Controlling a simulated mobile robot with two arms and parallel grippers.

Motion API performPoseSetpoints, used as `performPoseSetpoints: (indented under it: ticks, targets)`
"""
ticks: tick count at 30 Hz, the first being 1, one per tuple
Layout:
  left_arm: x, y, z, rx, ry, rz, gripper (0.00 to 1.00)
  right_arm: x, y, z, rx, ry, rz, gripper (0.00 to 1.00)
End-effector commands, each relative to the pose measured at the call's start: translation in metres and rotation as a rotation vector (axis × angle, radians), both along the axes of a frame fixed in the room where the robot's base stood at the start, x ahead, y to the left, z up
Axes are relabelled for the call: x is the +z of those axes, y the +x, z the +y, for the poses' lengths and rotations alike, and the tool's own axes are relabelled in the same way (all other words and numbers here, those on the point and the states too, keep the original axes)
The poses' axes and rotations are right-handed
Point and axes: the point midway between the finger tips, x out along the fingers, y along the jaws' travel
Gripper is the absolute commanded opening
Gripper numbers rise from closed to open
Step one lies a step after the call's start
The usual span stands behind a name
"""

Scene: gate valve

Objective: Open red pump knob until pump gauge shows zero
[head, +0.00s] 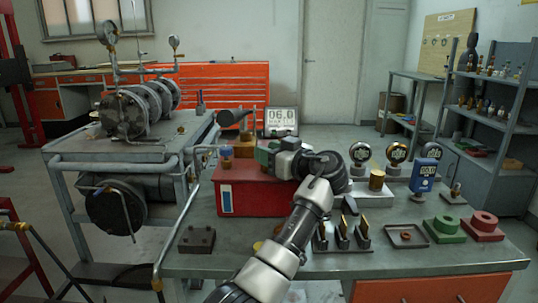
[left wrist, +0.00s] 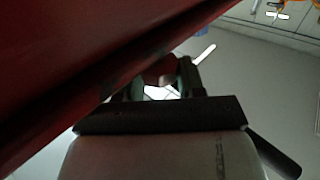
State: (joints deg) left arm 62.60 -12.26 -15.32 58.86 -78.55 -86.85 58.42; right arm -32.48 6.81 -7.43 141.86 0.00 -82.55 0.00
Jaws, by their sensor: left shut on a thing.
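A red pump box (head: 262,200) stands on the grey workbench. Behind it a small digital display (head: 281,117) appears to read 06.0; its smaller text is too small to read. My left gripper (head: 266,154) is at the top of the red box, its fingers pointing left. The red knob is hidden behind the gripper in the head view. In the left wrist view, my left gripper (left wrist: 162,80) is shut on a small reddish piece (left wrist: 163,66), which seems to be the knob. The box's red side fills the upper left there. My right gripper is not in view.
Round dial gauges (head: 396,153) and a blue digital meter (head: 424,174) stand right of my arm. A brass cylinder (head: 377,179), a tray (head: 405,236), and green (head: 443,228) and red (head: 482,226) ring blocks are also there. Grey piping machinery (head: 130,120) stands at left.

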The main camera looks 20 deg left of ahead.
Motion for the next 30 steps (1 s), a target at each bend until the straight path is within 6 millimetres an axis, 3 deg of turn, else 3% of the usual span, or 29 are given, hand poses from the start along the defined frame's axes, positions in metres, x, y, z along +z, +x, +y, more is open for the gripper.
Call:
performPoseSetpoints:
  ticks: [15,16,20,30]
  targets:
    - [0.0024,0.0004,0.0007,0.017,0.003,-0.003,0.15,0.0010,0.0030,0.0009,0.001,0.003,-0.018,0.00]
    - [0.0025,0.0004,0.0007,0.017,0.003,-0.003,0.44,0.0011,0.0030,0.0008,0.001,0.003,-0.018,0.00]
    - [0.0020,0.0004,0.0006,0.017,0.002,-0.002,0.64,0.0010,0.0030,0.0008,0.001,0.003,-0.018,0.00]
    - [0.0030,0.0006,0.0021,0.017,0.000,-0.001,0.64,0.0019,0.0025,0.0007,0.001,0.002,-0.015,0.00]
